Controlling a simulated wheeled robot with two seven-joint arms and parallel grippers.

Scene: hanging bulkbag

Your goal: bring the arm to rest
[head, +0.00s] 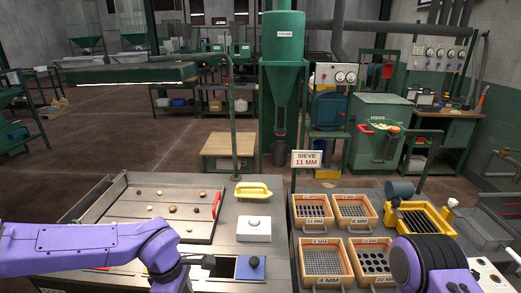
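My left arm (90,248) is purple and comes in from the left across the front of the workbench. Its dark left gripper (204,262) is small and partly hidden behind the wrist, so I cannot tell whether it is open or shut. It is just left of a blue pad with a round dark-blue knob (254,262). My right arm (430,265) shows at the bottom right as a purple and black joint, in front of the sieve boxes. The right gripper is not in view.
A shallow tray (120,225) with several small stones lies on the left. A yellow brush (253,191) and a white box (253,231) are mid-bench. Several wooden sieve boxes (313,222) stand right of centre under a sign reading "SIEVE 11 MM" (306,159). A yellow-framed machine (420,218) stands further right.

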